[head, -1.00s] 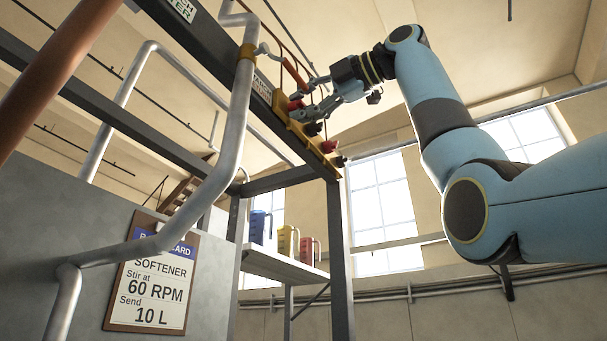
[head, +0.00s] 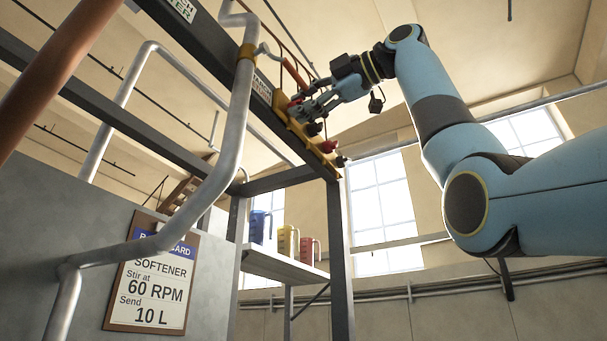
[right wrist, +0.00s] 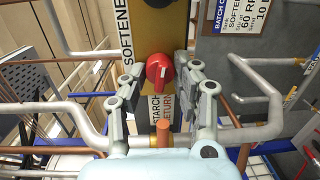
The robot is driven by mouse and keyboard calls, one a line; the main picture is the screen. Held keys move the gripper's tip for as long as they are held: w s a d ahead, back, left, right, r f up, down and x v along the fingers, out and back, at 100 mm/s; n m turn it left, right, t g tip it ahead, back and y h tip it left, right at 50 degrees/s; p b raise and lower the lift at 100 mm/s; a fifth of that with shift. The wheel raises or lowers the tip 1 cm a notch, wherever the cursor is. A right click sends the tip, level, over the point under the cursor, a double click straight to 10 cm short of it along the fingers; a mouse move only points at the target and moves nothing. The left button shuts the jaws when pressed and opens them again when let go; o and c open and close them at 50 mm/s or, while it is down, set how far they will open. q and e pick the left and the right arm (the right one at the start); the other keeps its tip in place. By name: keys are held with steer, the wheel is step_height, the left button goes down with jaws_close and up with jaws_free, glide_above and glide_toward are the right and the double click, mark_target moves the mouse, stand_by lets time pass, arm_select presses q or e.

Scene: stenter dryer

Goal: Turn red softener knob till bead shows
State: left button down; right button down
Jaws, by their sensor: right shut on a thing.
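The red softener knob (right wrist: 158,72) is on a yellow-brown panel (right wrist: 170,25), beside a label reading "SOFTENE…" (right wrist: 126,32). It has a white mark on its face, tilted slightly off the vertical. My right gripper (right wrist: 162,68) has one finger on each side of the knob and is shut on it. In the head view the right gripper (head: 297,109) is at the yellow panel (head: 314,145) high on the dark frame, and the fingers partly cover the knob. I cannot make out a bead. My left gripper is not in view.
Another red knob (head: 328,147) and dark fittings sit lower along the panel. A thick grey pipe (head: 240,95) runs left of it. A "STARCH RETURN" label (right wrist: 160,112) and a copper-coloured stub (right wrist: 163,133) are below the knob. Jugs stand on a shelf (head: 285,267).

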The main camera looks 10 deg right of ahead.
steer(key=c, duration=1)
jaws_free()
steer(key=shift+d, duration=0.1)
steer(key=v, duration=1.2)
